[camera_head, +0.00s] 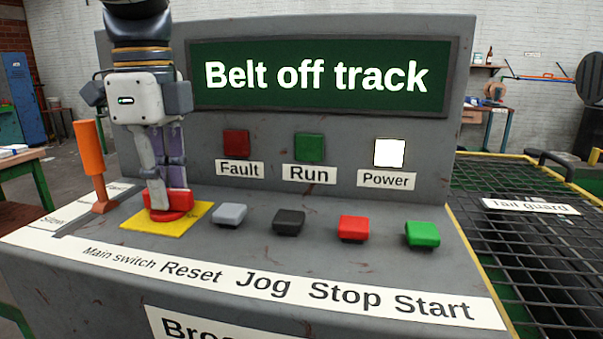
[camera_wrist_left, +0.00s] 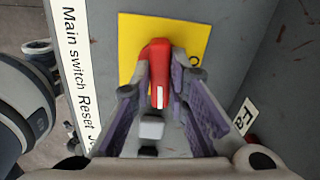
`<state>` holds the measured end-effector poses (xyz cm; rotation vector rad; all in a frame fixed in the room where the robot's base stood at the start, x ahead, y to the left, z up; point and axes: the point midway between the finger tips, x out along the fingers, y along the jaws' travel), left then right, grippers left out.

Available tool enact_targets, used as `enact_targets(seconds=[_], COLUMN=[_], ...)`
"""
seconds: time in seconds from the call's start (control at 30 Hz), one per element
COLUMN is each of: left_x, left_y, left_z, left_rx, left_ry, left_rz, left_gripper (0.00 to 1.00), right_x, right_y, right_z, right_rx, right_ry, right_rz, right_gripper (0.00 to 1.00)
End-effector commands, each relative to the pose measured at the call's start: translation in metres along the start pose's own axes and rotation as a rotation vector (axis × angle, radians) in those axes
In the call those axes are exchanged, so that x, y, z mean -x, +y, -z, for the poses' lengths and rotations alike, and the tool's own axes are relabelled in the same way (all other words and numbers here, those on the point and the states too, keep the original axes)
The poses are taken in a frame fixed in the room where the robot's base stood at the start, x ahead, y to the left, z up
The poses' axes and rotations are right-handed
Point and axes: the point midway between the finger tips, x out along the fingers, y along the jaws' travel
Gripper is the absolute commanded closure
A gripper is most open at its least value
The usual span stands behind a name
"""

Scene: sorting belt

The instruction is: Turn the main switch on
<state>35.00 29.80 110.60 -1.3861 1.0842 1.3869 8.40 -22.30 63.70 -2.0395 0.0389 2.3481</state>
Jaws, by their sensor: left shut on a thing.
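The main switch is a red rotary handle (camera_head: 181,201) on a yellow plate (camera_head: 138,222), behind the "Main switch" label at the console's left. In the left wrist view the red handle (camera_wrist_left: 159,68) carries a white line near its lower end. My left gripper (camera_head: 165,192) reaches down from above and is shut on the handle, one finger on each side. The fingers hide part of the handle and plate; an "O" mark shows on the yellow plate (camera_wrist_left: 200,38) right of the handle. The Power lamp (camera_head: 389,153) is lit white. My right gripper is not in view.
Grey (camera_head: 229,214), black (camera_head: 289,221), red (camera_head: 353,228) and green (camera_head: 422,234) buttons stand right of the switch. An orange lever (camera_head: 90,150) stands close on the left. The screen (camera_head: 320,78) reads "Belt off track". A mesh guard (camera_head: 520,240) lies to the right.

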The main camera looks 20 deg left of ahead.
Motion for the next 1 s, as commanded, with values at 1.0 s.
enact_targets(seconds=[1.0], left_x=[0.0000], left_y=[0.0000], left_z=[0.0001], left_rx=[-0.150], left_ry=[0.000], left_rz=[0.000], left_gripper=[0.65], right_x=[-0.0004], right_y=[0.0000], right_z=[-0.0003], right_rx=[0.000], right_ry=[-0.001], right_rz=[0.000], right_gripper=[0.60])
